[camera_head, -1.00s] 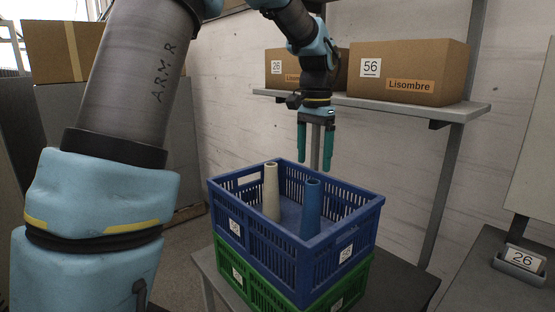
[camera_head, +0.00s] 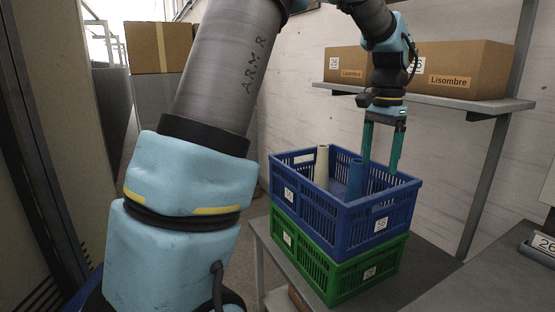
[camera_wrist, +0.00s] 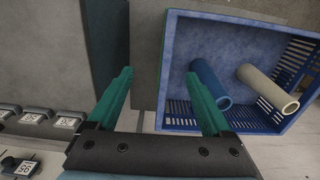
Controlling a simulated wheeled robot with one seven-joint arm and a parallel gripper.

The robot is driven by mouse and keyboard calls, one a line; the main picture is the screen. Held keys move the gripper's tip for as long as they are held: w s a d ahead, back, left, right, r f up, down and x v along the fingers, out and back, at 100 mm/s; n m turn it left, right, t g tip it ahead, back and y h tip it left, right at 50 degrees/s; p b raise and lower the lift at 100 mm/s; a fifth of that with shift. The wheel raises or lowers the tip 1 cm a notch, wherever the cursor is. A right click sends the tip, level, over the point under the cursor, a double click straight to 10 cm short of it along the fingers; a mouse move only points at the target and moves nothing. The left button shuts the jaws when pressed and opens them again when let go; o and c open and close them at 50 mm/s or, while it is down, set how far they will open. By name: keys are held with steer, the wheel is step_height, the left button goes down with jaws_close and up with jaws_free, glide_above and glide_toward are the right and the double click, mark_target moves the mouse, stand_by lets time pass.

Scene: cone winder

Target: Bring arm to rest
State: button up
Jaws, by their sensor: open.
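My gripper (camera_head: 381,165) is open and empty, its two green fingers pointing down over the right part of the blue crate (camera_head: 347,226). In the wrist view my gripper (camera_wrist: 160,90) has its fingers spread with nothing between them. The wrist view shows the blue crate (camera_wrist: 178,122) at the right, with a blue cone (camera_wrist: 209,84) and a cream cone (camera_wrist: 267,89) inside. In the head view the cream cone (camera_head: 322,166) and blue cone (camera_head: 355,178) stand in the crate. My arm reaches from the left over the scene.
The blue crate sits on a green crate (camera_head: 318,270) on a grey table (camera_head: 440,262). A shelf (camera_head: 440,101) at the back holds cardboard boxes (camera_head: 465,66). A dark panel (camera_head: 50,130) stands at the left. Another box (camera_head: 158,46) is behind my arm.

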steer(key=a+f+n, duration=0.3)
steer(key=a, duration=0.4)
steer(key=a+f+n, duration=0.2)
steer(key=a+f, duration=0.1)
steer(key=a, duration=0.5)
steer(key=s+a+f+n, duration=0.3)
steer(key=s+a, duration=0.1)
steer(key=a, duration=0.3)
steer(key=s+a+f+n+t, duration=0.1)
steer(key=s+a+f+n, duration=0.2)
steer(key=s+a, duration=0.2)
steer(key=a, duration=0.3)
steer(key=shift+f+t, duration=0.3)
steer(key=shift+f, duration=0.05)
